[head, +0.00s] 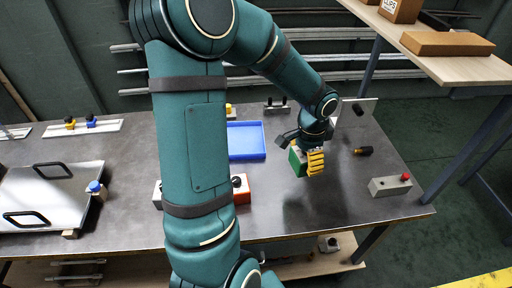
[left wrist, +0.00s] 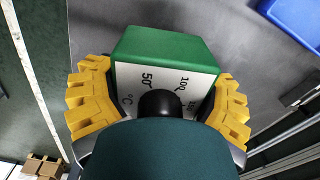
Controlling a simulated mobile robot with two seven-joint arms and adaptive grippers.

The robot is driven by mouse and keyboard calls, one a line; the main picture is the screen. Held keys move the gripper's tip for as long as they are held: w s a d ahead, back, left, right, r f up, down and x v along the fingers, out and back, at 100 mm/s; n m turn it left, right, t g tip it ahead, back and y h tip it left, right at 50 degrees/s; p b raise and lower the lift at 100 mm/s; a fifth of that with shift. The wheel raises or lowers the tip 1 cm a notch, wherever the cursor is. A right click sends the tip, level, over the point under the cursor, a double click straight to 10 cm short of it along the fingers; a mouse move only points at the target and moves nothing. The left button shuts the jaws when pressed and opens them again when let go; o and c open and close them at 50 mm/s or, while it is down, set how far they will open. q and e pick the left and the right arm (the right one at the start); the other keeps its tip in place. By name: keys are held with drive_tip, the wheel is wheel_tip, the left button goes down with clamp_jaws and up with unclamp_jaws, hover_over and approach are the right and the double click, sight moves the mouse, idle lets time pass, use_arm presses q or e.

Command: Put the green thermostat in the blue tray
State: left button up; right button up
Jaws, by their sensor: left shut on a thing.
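The green thermostat (left wrist: 165,48) is a green box with a white face marked with numbers and a black knob. In the left wrist view it sits between the yellow fingers of my left gripper (left wrist: 158,105), which is shut on it. In the head view my left gripper (head: 308,160) holds the thermostat (head: 297,161) over the table; I cannot tell whether it touches the surface. The blue tray (head: 246,140) lies to the left of the gripper, partly hidden by my arm. Its corner shows at the upper right of the left wrist view (left wrist: 296,18). My right gripper is not in view.
The metal table (head: 335,205) is clear around the gripper. A grey box with a red button (head: 391,185) and a black-and-yellow piece (head: 363,151) lie to the right. An orange box (head: 242,190) is beside my arm. A metal panel with handles (head: 50,197) is at left.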

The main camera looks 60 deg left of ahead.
use_arm(q)
drive_tip(key=w+a+r+n+p, duration=0.1)
drive_tip(key=a+n+p, duration=0.35)
drive_tip(key=a, duration=0.85)
drive_tip(key=n+p, duration=0.2)
drive_tip(key=p, duration=0.3)
hover_over(246, 141)
drive_tip(key=shift+m, duration=0.25)
wheel_tip(246, 141, down, 6)
drive_tip(key=shift+f, duration=2.25)
drive_tip(key=o, duration=1.2)
drive_tip(key=shift+f, duration=0.1)
